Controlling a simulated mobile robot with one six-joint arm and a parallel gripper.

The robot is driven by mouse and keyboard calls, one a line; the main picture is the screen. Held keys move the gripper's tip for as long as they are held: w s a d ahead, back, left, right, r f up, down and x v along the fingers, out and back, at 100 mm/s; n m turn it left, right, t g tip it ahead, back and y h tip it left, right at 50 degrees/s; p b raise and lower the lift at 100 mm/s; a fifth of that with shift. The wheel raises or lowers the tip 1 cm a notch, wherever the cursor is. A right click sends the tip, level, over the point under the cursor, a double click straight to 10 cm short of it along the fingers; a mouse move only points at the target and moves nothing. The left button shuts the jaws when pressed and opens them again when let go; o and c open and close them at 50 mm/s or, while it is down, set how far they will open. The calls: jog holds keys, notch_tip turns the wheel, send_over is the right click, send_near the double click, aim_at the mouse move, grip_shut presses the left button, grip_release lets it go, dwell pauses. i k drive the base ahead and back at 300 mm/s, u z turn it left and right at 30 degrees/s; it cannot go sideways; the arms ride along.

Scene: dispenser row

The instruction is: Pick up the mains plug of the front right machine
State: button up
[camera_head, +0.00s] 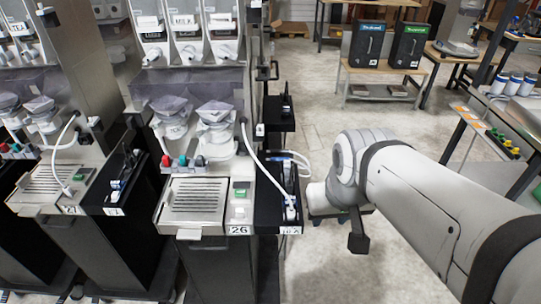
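The front right machine (193,200) carries the label 26 and has a drip grille, coloured knobs and a green display. A white cable (262,166) runs from its upper side down to a small white piece (290,212) on the black side shelf (267,206). This piece looks like the mains plug, but it is too small to be sure. My arm reaches in from the right, and its end is just right of that shelf. My gripper (357,236) shows only as a dark part below the wrist. Its fingers cannot be made out.
A similar machine (66,190) stands to the left, with its own cable and black shelf. Two black boxes (387,45) stand on a wooden table at the back. A bench (470,118) with coloured items is at the right. Bare floor (318,113) lies between.

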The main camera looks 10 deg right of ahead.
aim_at(289, 187)
jog(key=u, duration=3.25)
jog(key=k, duration=1.8)
jog(key=z, duration=1.55)
jog(key=i, duration=1)
jog(key=z, duration=0.05)
